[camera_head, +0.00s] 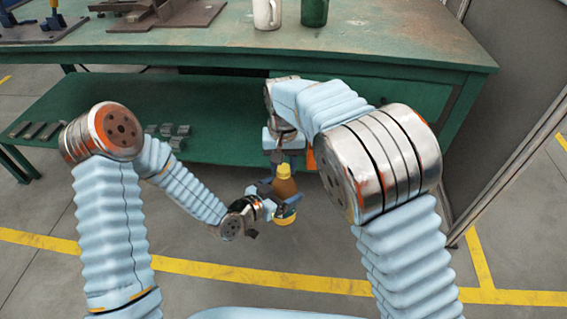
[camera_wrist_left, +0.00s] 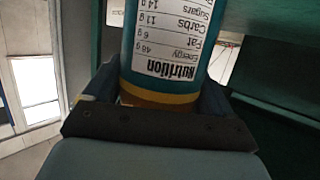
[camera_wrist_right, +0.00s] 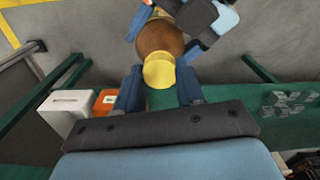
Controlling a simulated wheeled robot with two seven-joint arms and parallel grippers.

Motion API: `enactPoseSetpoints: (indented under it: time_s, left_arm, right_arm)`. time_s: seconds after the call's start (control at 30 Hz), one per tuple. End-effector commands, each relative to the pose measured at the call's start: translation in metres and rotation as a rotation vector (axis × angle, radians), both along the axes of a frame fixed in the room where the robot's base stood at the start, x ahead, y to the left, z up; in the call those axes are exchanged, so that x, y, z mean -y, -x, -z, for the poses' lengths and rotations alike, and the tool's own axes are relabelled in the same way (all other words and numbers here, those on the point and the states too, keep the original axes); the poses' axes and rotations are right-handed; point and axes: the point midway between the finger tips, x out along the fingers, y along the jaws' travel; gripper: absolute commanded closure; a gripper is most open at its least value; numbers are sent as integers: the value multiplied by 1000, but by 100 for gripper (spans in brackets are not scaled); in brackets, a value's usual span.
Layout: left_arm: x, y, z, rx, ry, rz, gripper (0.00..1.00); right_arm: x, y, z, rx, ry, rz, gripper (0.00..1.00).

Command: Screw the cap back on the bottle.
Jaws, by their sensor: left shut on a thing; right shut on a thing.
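The bottle (camera_head: 286,188) has a brown upper part and a yellow lower end in the head view. Its teal side and white nutrition label (camera_wrist_left: 172,38) fill the left wrist view. My left gripper (camera_head: 275,203) is shut around the bottle's body and holds it in the air in front of the bench. The yellow cap (camera_wrist_right: 159,72) is between the fingers of my right gripper (camera_wrist_right: 159,88), which is shut on it. In the head view the cap (camera_head: 284,170) is directly over the bottle's brown top. I cannot tell whether its thread is engaged.
The green bench (camera_head: 400,45) stands behind, with a white mug (camera_head: 267,13) and a green cup (camera_head: 314,11) on top. Its lower shelf (camera_head: 95,105) carries several metal blocks (camera_head: 175,130). An orange box (camera_wrist_right: 106,101) and a white box (camera_wrist_right: 70,105) show in the right wrist view.

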Motion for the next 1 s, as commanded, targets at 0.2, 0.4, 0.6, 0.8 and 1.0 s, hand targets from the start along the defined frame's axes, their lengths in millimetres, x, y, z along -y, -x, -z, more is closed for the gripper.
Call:
enactPoseSetpoints:
  time_s: [0.2,0.4,0.6,0.8,1.0]
  left_arm:
    - [1,0,-1,2,1,1,100]
    - [1,0,-1,2,1,1,100]
    - [0,0,-1,2,1,1,100]
    - [0,0,-1,2,1,1,100]
    - [0,0,-1,2,1,0,100]
  right_arm:
    - [0,0,0,1,-1,158,99]
    - [0,0,0,1,0,156,36]
    - [0,0,0,0,0,155,33]
    - [0,0,-6,1,-1,154,33]
    - [-1,-1,-40,3,-4,155,33]
